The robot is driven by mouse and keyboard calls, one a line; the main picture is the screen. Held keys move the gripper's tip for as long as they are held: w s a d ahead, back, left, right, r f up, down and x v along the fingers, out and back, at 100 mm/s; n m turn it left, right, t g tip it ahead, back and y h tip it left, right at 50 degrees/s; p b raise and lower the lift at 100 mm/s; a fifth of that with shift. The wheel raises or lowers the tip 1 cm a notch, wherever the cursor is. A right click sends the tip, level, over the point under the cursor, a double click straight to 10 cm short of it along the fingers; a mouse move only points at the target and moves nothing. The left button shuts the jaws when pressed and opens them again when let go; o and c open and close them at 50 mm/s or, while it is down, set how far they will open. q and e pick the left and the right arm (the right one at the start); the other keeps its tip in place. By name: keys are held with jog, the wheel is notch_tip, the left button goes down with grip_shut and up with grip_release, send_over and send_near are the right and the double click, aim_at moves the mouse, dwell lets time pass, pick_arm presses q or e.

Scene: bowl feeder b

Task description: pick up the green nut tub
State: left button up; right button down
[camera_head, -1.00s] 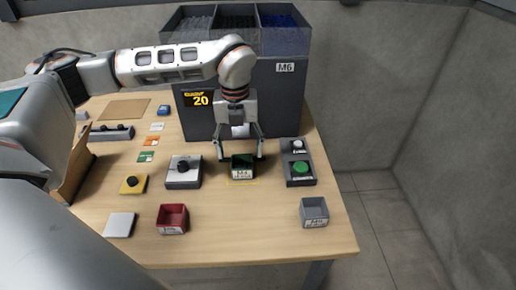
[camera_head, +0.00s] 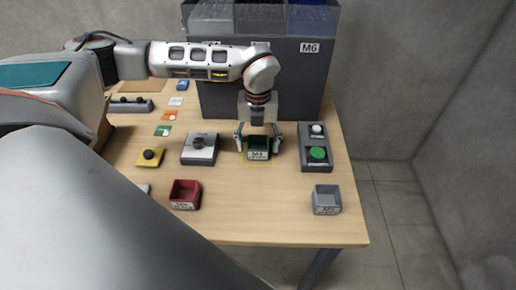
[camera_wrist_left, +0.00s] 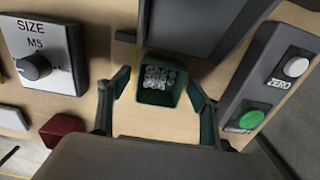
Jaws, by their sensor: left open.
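The green nut tub (camera_head: 259,154) stands on the table in front of the grey feeder, its white label facing the head camera. In the left wrist view the tub (camera_wrist_left: 160,98) shows from above, with several small metal nuts inside. My left gripper (camera_head: 259,142) points down over the tub, with one finger on each side of it. In the left wrist view the open fingers (camera_wrist_left: 158,105) flank the tub's near part, and small gaps seem to show on both sides. My right gripper is not in view.
A grey button box (camera_head: 315,162) with white and green buttons stands close right of the tub. A size dial box (camera_head: 199,149) stands to its left. A red tub (camera_head: 185,194) and a grey tub (camera_head: 327,199) stand nearer the front. The feeder (camera_head: 225,95) rises behind.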

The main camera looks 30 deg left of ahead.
pick_arm(q)
jog(key=shift+c, duration=0.4)
jog(key=c, duration=1.1)
jog(key=shift+r, duration=0.1)
